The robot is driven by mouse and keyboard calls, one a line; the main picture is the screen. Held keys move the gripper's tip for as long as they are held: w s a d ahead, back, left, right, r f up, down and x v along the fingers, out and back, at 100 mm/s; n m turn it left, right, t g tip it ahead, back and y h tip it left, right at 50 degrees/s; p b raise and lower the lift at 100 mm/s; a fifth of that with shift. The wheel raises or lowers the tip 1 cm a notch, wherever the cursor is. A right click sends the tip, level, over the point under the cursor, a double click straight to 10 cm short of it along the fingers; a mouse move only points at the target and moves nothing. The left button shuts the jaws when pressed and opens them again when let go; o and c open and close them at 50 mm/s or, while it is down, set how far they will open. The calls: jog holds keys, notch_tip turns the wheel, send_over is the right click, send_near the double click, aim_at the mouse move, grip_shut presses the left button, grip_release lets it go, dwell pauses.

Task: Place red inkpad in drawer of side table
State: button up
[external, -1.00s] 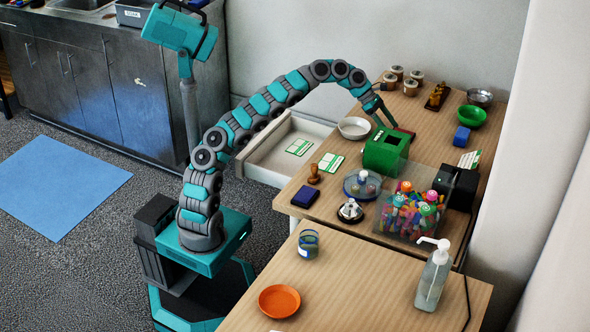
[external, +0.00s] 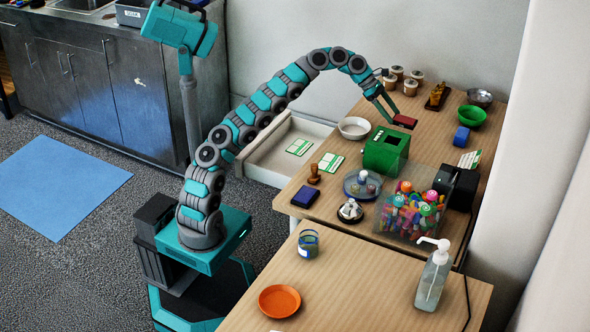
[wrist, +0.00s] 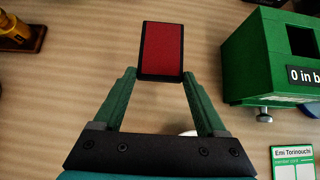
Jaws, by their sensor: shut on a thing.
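The red inkpad (wrist: 162,50) has a red top and a dark rim. My gripper (wrist: 160,78) is shut on it; the green fingers hold its near end in the wrist view. In the external view the red inkpad (external: 404,121) is at the tips of my gripper (external: 393,115), raised above the back part of the side table (external: 440,120). The drawer (external: 262,160) of the side table stands open on the left side, and a green-and-white card lies inside it.
A green box (external: 386,150) stands just in front of my gripper, and a white bowl (external: 354,128) is to its left. A blue inkpad (external: 310,196), a stamp (external: 314,174) and a card (external: 331,162) lie near the drawer side. Several spools (external: 391,84) stand at the back.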

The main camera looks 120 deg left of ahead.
notch_tip(320, 180, up, 4)
jog(key=shift+r, duration=0.1)
dwell(0.4)
